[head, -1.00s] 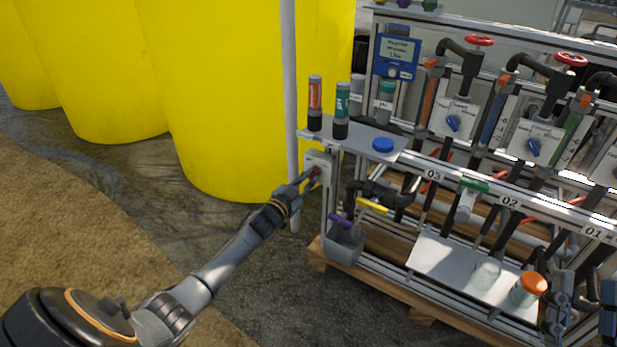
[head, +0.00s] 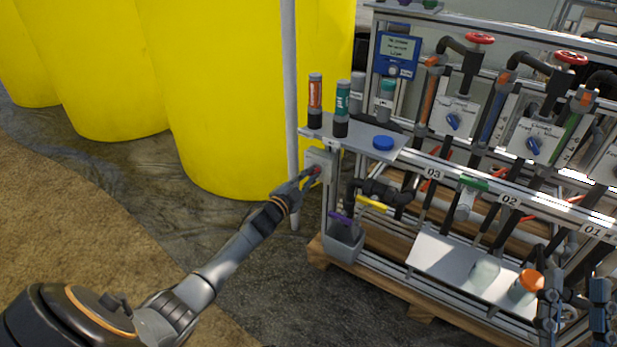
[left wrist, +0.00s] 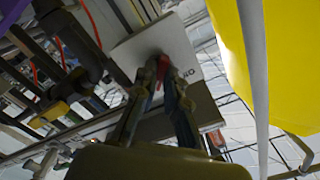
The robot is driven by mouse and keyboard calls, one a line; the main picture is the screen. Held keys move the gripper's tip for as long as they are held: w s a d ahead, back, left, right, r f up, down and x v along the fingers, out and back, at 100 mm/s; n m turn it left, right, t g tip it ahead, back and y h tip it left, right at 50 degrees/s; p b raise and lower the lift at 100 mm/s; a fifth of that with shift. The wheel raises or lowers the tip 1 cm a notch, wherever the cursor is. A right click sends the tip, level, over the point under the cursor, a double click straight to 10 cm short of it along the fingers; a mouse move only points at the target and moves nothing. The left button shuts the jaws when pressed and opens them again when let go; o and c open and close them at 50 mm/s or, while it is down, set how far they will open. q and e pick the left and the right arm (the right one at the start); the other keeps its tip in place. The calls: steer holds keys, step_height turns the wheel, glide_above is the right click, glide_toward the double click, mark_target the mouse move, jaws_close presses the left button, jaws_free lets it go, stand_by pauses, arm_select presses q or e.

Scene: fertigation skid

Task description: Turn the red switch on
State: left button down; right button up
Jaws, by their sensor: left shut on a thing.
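The red switch (left wrist: 162,68) is on a pale square plate (left wrist: 150,45) in the left wrist view. I cannot read the switch's exact angle.
Above the switch, a grey shelf (head: 360,135) holds bottles and a blue cap (head: 383,143). A white pole (head: 289,90) and large yellow tanks (head: 220,90) stand to the left. A grey bin (head: 343,243) and a yellow-handled valve (head: 372,203) are below and right.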

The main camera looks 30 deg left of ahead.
arm_select(q)
steer(key=c, duration=1.4)
jaws_free()
steer(key=s, duration=1.2)
